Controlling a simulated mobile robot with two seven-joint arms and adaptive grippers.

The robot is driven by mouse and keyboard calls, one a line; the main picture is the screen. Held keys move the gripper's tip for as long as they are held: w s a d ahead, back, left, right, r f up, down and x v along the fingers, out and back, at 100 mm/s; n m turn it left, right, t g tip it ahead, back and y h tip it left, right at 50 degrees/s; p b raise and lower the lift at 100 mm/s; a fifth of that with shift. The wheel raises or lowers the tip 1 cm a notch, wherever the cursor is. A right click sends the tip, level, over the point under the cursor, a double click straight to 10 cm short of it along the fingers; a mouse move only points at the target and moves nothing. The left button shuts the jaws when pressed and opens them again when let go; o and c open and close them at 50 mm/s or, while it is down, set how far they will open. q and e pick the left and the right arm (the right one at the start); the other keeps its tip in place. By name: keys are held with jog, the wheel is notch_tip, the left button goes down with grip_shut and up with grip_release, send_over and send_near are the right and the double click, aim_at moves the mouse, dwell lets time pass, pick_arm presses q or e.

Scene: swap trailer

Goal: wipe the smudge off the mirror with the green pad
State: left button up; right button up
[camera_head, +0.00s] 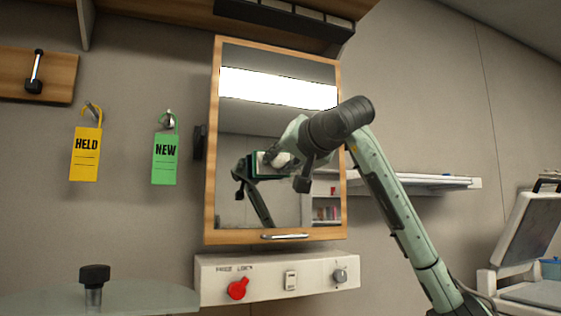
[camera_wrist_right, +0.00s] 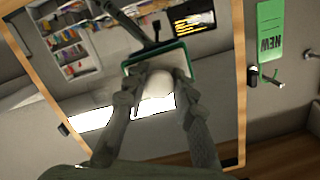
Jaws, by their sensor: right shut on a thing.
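The mirror (camera_head: 250,118) is the front of a wood-framed cabinet on the wall in the head view. My right gripper (camera_head: 276,158) is in front of the mirror's lower middle. In the right wrist view my right gripper (camera_wrist_right: 157,92) is shut on the pale grip of the green pad (camera_wrist_right: 186,60). The pad's green rim faces the mirror, close to the glass; I cannot tell whether it touches. The pad shows partly in the head view (camera_head: 255,166), beside the arm's reflection. I cannot make out a smudge. My left gripper is not in view.
A control panel (camera_head: 215,287) with a red knob (camera_head: 238,289) is below the mirror. A green NEW tag (camera_head: 165,160) and a yellow HELD tag (camera_head: 86,155) hang to the left. A wall shelf (camera_head: 440,182) is to the right, and a dark-edged shelf (camera_head: 285,20) is above.

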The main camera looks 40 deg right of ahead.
dwell(0.3)
jog(key=shift+w, duration=0.1)
jog(key=shift+p+x, duration=0.65)
jog(key=shift+x, duration=0.3)
jog(key=shift+d+r, duration=0.1)
jog(key=shift+s+d, duration=0.5)
jog(key=shift+d, duration=1.45)
jog(key=shift+s+d, duration=0.45)
jog(key=shift+d, duration=1.5)
jog(key=shift+s+d, duration=0.5)
jog(key=shift+d, duration=1.5)
jog(key=shift+a, duration=0.2)
